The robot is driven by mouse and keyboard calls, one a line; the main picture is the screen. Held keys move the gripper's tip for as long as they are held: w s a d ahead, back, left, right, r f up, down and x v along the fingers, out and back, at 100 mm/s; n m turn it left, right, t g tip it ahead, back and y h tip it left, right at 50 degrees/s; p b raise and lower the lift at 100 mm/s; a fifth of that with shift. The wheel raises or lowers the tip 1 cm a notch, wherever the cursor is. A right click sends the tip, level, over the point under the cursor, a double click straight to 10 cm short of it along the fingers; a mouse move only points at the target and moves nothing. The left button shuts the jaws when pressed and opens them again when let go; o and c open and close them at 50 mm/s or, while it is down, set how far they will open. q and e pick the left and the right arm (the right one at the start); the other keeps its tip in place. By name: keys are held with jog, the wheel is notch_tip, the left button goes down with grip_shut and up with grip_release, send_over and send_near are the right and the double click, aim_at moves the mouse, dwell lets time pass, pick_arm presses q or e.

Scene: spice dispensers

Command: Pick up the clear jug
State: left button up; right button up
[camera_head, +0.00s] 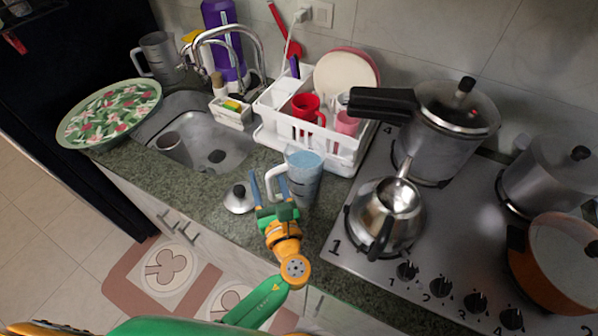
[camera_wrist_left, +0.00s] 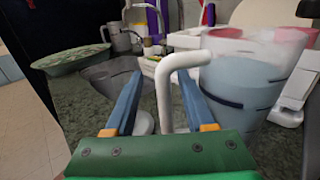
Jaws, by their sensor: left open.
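The clear jug (camera_head: 304,178) stands upright on the counter between the sink and the stove, with bluish contents and a white handle on its left side. It also shows in the left wrist view (camera_wrist_left: 245,85), large at the right, with its white handle (camera_wrist_left: 165,85). My left gripper (camera_head: 263,180) is open beside the jug, at the handle. In the left wrist view its two blue fingers (camera_wrist_left: 158,92) appear on either side of the handle. I cannot tell whether they touch it. My right gripper is not in view.
A metal lid (camera_head: 239,198) lies just left of the gripper. Behind the jug stands a white dish rack (camera_head: 340,160) with cups and plates. The stove (camera_head: 350,255) at right holds a kettle (camera_head: 385,212) and a pressure cooker (camera_head: 440,135). The sink (camera_head: 215,140) is at left.

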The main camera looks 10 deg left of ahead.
pick_arm(q)
jog(key=shift+w+a+f, duration=0.1)
jog(key=shift+w+f, duration=0.05)
jog(key=shift+w, duration=0.4)
jog(key=shift+w+a+f, duration=0.1)
jog(key=shift+w+f, duration=0.05)
jog(key=shift+w, duration=0.4)
jog(key=shift+s+r, duration=0.1)
jog(key=shift+s, duration=0.1)
grip_shut()
jog(key=shift+w, duration=0.1)
